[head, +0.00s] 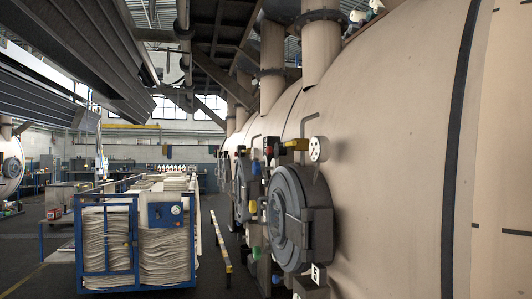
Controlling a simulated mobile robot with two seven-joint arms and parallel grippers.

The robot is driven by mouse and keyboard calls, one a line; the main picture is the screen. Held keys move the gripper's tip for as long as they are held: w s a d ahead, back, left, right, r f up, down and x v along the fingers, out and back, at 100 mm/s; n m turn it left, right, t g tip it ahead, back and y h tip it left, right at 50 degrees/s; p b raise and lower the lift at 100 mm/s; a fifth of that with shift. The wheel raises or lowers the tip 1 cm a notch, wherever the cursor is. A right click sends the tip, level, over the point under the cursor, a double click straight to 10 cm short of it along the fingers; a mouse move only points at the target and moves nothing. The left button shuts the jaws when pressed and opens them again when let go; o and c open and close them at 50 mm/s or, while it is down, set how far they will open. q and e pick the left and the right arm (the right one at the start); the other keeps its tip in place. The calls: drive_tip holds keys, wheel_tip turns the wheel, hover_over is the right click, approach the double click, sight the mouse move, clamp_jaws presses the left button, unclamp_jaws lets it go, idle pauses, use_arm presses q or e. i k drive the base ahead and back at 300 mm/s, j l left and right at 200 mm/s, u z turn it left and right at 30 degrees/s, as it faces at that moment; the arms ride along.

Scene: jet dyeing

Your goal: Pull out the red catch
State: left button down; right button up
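A small red part (268,150) sits on the side of the large beige vessel (400,150), above and left of the nearest round grey hatch (290,215). It may be the red catch, but it is too small to tell its shape. The nearest hatch appears shut against the vessel. Neither of my grippers shows in the head view.
A yellow block (296,144) and a white round dial (318,149) sit above the hatch. A blue-framed cart (107,243) of folded cloth stands left. Dark floor is open at far left.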

sight(269, 150)
drive_tip(key=i+j+u, duration=0.1)
drive_tip(key=i+j, duration=0.85)
drive_tip(key=i, duration=0.15)
drive_tip(key=i+j+u, duration=0.15)
drive_tip(key=i+j, duration=0.35)
drive_tip(key=i, duration=0.1)
